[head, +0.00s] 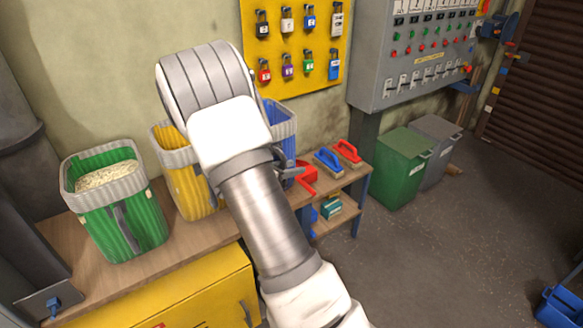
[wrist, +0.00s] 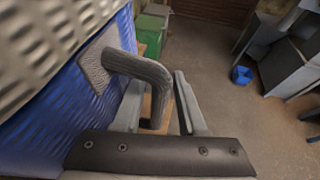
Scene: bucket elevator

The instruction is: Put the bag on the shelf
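Three bags with grey rims stand on the wooden bench top: a green bag (head: 130,228) filled with pale grains, a yellow bag (head: 190,188) partly behind my arm, and a blue bag (head: 287,118) mostly hidden by it. In the wrist view the blue bag (wrist: 62,118) fills the left side, and its grey handle (wrist: 150,72) sticks out toward my gripper (wrist: 160,108). My fingers are apart, one on each side of the handle's lower bend. I cannot tell whether either finger touches it. My arm hides most of the gripper in the head view.
The wooden bench (head: 185,240) has yellow cabinets (head: 190,290) below. Red and blue brushes (head: 328,160) lie at its right end. A green bin (head: 400,165) and a grey bin (head: 437,150) stand beyond. A blue crate (head: 562,305) sits on open floor at right.

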